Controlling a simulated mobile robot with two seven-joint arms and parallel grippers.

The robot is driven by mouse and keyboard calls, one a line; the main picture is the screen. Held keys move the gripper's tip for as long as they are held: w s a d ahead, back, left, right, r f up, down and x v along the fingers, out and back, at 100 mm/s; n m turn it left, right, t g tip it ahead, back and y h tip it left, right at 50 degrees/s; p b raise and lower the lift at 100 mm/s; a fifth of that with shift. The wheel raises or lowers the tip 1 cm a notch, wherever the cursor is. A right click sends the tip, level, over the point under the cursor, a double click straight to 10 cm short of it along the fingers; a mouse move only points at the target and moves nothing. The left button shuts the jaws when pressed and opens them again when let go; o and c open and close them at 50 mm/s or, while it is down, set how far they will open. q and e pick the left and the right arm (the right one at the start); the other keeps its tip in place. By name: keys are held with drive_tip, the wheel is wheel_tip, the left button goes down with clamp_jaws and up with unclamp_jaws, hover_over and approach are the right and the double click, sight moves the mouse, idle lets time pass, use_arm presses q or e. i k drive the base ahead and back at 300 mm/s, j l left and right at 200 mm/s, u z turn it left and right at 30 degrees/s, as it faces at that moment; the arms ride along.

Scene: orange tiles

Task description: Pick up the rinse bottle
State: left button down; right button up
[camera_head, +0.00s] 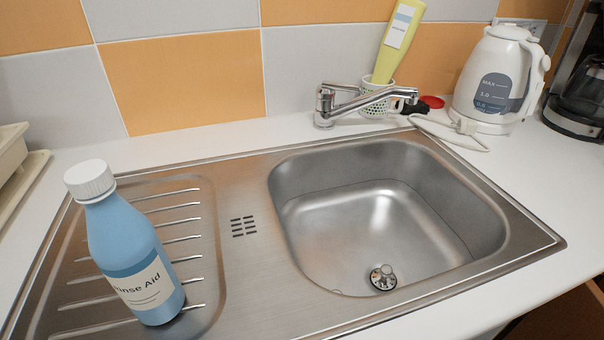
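The rinse bottle (122,248) is light blue with a white ribbed cap and a label reading "Rinse Aid". It stands upright on the ribbed drainboard (208,305) at the left of the steel sink. Nothing touches it from the sides. Neither of my grippers shows in the head view.
The sink basin (375,215) is empty, right of the drainboard. Behind it are a chrome faucet (325,105), a yellow bottle (398,40) in a patterned cup (375,98) and a white kettle (497,80). A cream rack (12,150) stands at the left edge. A coffee maker (582,95) is far right.

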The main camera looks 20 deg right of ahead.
sight(123, 243)
drive_tip(key=k+j, duration=0.35)
drive_tip(key=j, duration=0.15)
drive_tip(key=k+j, duration=0.35)
drive_tip(key=j, duration=0.2)
